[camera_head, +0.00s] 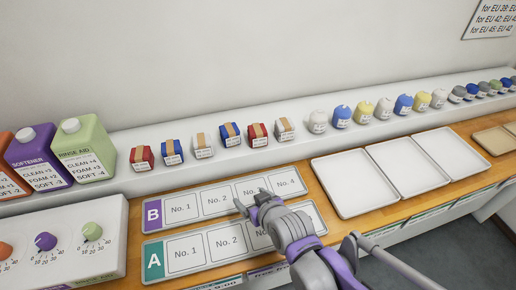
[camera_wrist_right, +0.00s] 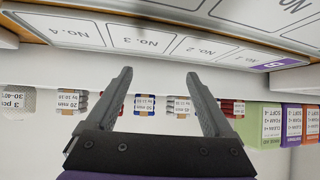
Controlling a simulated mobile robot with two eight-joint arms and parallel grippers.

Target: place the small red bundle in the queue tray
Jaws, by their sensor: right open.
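Two red bundles with tan bands stand on the white ledge: one at the left end of the bundle row (camera_head: 142,157), another (camera_head: 257,134) near its right end. I cannot tell surely which is smaller. Two number trays lie on the wooden counter: tray B (camera_head: 153,229) behind, tray A (camera_head: 153,264) in front, with slots marked No. 1 to No. 4. No bundle shows in the visible slots; my right arm covers part of both trays. My right gripper (camera_head: 252,199) is open and empty above tray B, apart from the bundles. It shows open in the wrist view (camera_wrist_right: 158,75). My left gripper is out of view.
Blue bundles (camera_head: 172,152) and white bundles (camera_head: 203,145) share the ledge. Several small jars (camera_head: 341,116) continue rightward. Large jugs (camera_head: 85,150) and a dial panel (camera_head: 60,250) stand at left. Three empty white trays (camera_head: 353,185) lie right of the number trays.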

